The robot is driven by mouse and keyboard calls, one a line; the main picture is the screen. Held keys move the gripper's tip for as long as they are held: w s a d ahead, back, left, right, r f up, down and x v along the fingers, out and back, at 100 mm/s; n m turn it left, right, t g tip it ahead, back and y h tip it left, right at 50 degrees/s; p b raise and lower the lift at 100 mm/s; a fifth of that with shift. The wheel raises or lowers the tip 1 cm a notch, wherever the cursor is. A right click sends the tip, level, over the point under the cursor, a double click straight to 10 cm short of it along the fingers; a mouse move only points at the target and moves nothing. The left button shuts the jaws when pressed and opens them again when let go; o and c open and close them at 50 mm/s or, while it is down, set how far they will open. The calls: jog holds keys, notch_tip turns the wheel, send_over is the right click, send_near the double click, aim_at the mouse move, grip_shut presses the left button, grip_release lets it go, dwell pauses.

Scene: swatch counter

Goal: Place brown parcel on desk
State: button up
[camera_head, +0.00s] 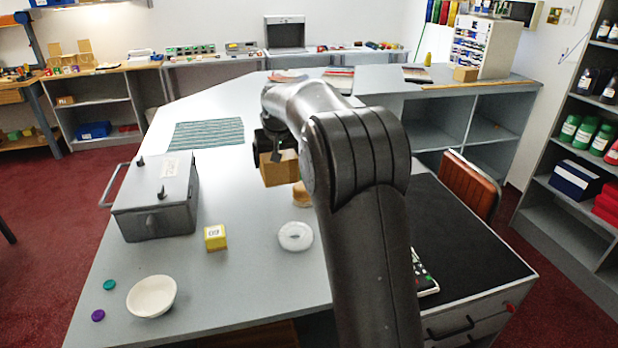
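A brown parcel (279,170), a small cardboard box, is at the end of my arm over the middle of the long grey desk (240,275). My gripper (274,150) is around its upper part and appears shut on it, with one dark finger showing at the left. My arm hides the far finger and part of the box's right side. The parcel seems to be above the desk surface, though its underside is hard to make out.
A grey metal box (155,198), yellow cube (215,238), white bowl (152,296), white ring (295,236) and striped mat (206,133) lie on the desk. A round tan object (301,195) is partly hidden by my arm. Another small brown box (466,74) stands at the back right.

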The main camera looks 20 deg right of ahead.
notch_tip(320, 180, up, 6)
jog(key=shift+d+f, duration=0.1)
jog(key=shift+f, duration=0.15)
jog(key=s+d+m+h, duration=0.15)
jog(key=s+d, duration=0.25)
jog(key=d, duration=1.5)
jog(key=s+d+m, duration=0.2)
jog(key=s+d, duration=0.3)
jog(key=d, duration=1.5)
jog(key=s+d+m, duration=0.2)
jog(key=s+d, duration=0.7)
jog(key=d, duration=0.4)
notch_tip(320, 180, down, 22)
jog(key=r, duration=0.1)
jog(key=shift+h, duration=0.25)
jog(key=w+a+f, duration=0.1)
jog(key=w+f, duration=0.1)
jog(key=w, duration=0.1)
jog(key=w+a+f, duration=0.2)
jog(key=w+f, duration=0.1)
jog(key=w, duration=0.1)
jog(key=w+a+f, duration=0.2)
jog(key=w+f, duration=0.1)
jog(key=shift+w+a+f, duration=0.1)
jog(key=shift+w+a, duration=0.05)
jog(key=shift+w, duration=0.2)
jog(key=shift+f, duration=1.9)
jog(key=shift+f, duration=0.15)
